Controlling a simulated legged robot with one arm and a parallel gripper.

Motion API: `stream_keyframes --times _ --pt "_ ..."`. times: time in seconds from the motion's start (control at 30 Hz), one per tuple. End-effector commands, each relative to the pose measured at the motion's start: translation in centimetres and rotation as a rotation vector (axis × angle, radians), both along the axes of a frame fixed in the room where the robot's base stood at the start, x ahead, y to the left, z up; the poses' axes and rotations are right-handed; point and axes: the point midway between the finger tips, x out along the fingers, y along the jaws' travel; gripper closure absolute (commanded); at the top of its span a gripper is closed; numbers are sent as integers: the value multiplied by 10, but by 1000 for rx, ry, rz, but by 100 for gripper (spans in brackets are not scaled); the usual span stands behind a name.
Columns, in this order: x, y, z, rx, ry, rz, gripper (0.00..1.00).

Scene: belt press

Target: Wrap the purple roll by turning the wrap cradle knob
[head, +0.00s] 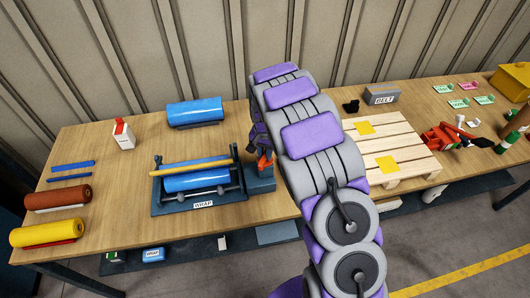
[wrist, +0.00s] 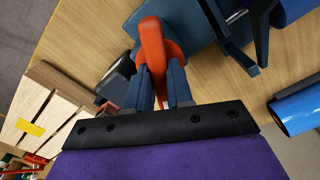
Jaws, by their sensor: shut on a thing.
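The wrap cradle (head: 165,208) is a dark blue frame labelled WRAP on the bench. A blue roll (head: 197,182) lies in it under a thin yellow bar (head: 185,167). The orange knob (head: 265,165) is at the cradle's right end, and it shows large in the wrist view (wrist: 152,42). My gripper (wrist: 158,66) is shut on the knob, with one finger on each side; it is partly hidden by my arm in the head view. No clearly purple roll shows in the head view.
Another blue roll (head: 195,112) lies behind the cradle. Brown (head: 58,198) and yellow (head: 48,232) rolls lie at the left. A pallet (head: 408,158), a BELT box (head: 382,95) and red tool (head: 440,138) are at the right. The bench left of the cradle has free room.

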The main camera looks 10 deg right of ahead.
Motion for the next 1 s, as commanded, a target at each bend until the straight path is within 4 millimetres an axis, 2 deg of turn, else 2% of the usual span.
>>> stream_keyframes --times 0.03,0.07,0.3,0.53,0.67,0.87,1.0 --pt "1 1 1 1 -4 0 100" --pt "1 1 1 2 -3 0 76" --pt "0 0 1 0 -1 1 53" --pt "0 0 1 0 -1 1 53" --pt "1 0 8 -1 -3 1 53" --pt "1 0 42 -1 -4 2 53" --pt "1 1 74 0 -4 2 53"
